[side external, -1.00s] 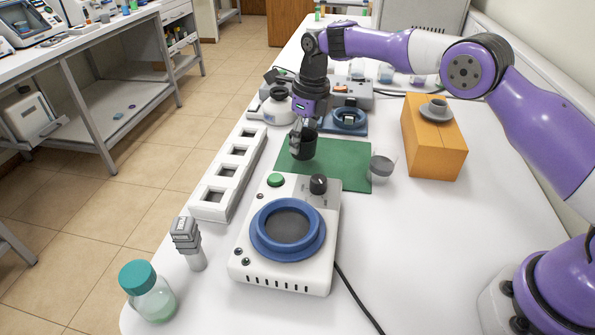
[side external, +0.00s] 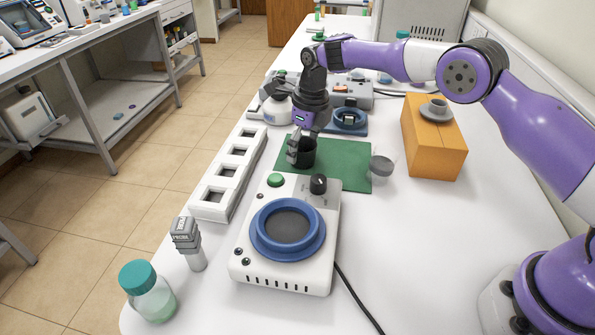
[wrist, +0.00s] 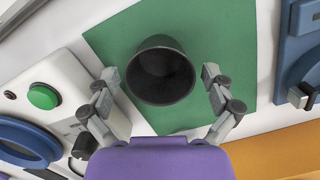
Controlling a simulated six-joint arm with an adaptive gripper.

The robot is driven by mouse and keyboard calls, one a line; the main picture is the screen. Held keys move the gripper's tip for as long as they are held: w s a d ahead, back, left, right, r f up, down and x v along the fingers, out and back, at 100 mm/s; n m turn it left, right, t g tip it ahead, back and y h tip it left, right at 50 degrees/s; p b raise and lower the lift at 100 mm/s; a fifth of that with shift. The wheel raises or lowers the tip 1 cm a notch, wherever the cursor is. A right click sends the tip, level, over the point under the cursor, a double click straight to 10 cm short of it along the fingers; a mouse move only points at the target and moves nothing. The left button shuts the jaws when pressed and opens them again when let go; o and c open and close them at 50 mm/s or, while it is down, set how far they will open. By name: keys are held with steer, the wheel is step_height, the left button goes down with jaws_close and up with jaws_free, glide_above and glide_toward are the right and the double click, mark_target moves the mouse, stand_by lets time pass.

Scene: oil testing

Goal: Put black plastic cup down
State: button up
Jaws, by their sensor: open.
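The black plastic cup (side external: 307,153) stands upright at the left part of the green mat (side external: 345,170). In the wrist view the cup (wrist: 160,88) is seen from above, with its open mouth toward the camera and the green mat (wrist: 110,35) around it. My gripper (wrist: 160,74) is open, with one finger on each side of the cup and a visible gap between each finger and the wall. In the side view my gripper (side external: 299,150) is low at the cup and hides part of its left side.
A white device with a blue ring (side external: 328,258) stands in front of the mat. An orange box (side external: 434,145) stands further right. Table at front right is mostly clear.

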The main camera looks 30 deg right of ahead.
steer(key=s+d+r+n+t, duration=0.1)
steer(key=s+r+n, duration=0.45)
steer(key=r, duration=0.35)
steer(key=s+d+r+n+t, duration=0.15)
steer(key=s+r+n, duration=0.25)
steer(key=r+n, duration=0.4)
steer(key=s+d+f+n+t, duration=0.1)
steer(key=s+n, duration=0.8)
steer(key=s+d+f+n+t, duration=0.1)
steer(key=s+d+n, duration=0.1)
steer(key=s+n, duration=0.6)
steer(key=shift+s+d+n+h, duration=0.25)
steer(key=shift+s+n+h, duration=0.1)
steer(key=shift+s, duration=0.1)
